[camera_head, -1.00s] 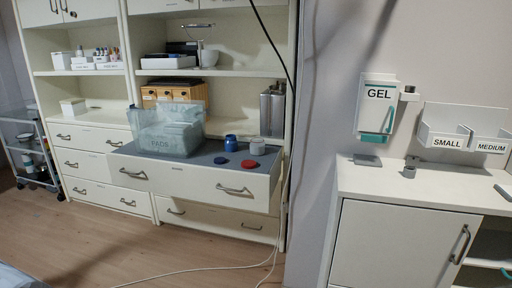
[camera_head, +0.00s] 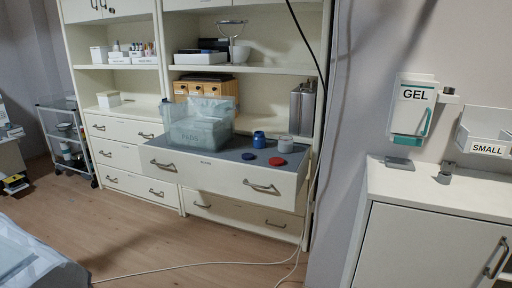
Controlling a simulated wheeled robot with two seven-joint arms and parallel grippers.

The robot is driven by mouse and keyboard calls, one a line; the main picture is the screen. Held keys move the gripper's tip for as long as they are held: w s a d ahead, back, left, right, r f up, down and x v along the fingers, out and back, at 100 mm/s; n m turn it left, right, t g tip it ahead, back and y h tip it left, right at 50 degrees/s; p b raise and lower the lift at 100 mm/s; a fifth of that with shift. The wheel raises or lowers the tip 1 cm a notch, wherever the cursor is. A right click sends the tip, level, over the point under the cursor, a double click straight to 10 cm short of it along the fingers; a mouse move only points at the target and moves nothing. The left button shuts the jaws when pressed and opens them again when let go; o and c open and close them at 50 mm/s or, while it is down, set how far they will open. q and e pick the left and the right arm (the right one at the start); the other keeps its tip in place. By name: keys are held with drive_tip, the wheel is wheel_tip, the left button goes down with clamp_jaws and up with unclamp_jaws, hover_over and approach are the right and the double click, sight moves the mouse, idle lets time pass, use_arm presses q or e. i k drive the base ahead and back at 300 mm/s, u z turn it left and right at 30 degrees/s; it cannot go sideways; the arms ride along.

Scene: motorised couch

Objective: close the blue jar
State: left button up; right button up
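The blue jar (camera_head: 258,139) stands upright on the grey top of an open drawer (camera_head: 215,170) in the cream cabinet. Its opening is too small to make out clearly. A blue lid (camera_head: 249,155) lies flat in front of the jar, apart from it. A red lid (camera_head: 277,161) lies flat to the right of the blue lid. A grey-white jar (camera_head: 285,144) stands right of the blue jar. Neither of my grippers is in view.
A clear bin marked PADS (camera_head: 199,126) stands left of the jars. A dark cable hangs by the cabinet's right side, and a white cable (camera_head: 200,268) lies on the floor. A white counter (camera_head: 430,190) stands at right. The wooden floor before the drawer looks open.

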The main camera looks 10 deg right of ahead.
sight(259, 139)
drive_tip(key=u, duration=0.2)
drive_tip(key=i, duration=2.45)
drive_tip(key=z, duration=0.15)
